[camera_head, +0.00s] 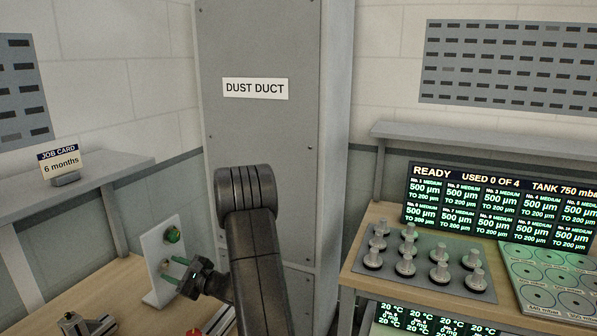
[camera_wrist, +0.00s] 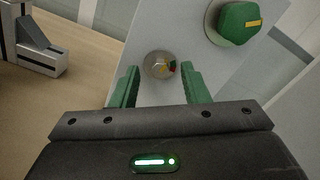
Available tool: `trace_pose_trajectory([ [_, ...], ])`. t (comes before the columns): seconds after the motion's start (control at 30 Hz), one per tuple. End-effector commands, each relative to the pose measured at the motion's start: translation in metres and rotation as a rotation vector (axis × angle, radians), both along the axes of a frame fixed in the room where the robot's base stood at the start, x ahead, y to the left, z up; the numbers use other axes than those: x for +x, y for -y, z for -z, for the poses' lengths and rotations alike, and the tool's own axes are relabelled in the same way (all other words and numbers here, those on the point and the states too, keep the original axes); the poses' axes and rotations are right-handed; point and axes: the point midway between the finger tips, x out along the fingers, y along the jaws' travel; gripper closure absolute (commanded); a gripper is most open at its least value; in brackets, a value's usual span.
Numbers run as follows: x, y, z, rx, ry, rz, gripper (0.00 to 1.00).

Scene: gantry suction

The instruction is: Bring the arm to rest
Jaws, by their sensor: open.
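My gripper (camera_head: 173,271) is at the lower left in the head view, in front of a white upright panel (camera_head: 152,254) on the wooden table. In the wrist view my gripper (camera_wrist: 160,76) has its two green fingers spread apart with nothing held between them.
A grey metal fixture (camera_head: 85,325) and a red item (camera_head: 193,332) are at the table's near edge. A grey shelf (camera_head: 100,180) bears a job card (camera_head: 60,163). A dust duct (camera_head: 255,60) stands behind my arm. A rack of suction cups (camera_head: 425,262) and lit displays (camera_head: 500,205) are at right.

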Motion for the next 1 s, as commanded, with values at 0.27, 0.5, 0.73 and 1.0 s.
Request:
trace_pose_trajectory([
  [0.27,-0.021,0.054,0.004,0.000,-0.002,0.005,0.59],
  [0.5,-0.034,0.085,0.002,0.001,-0.003,0.004,0.59],
  [0.73,-0.039,0.094,0.002,0.001,-0.004,0.001,0.59],
  [1.0,-0.039,0.094,0.001,0.001,-0.004,0.001,0.59],
])
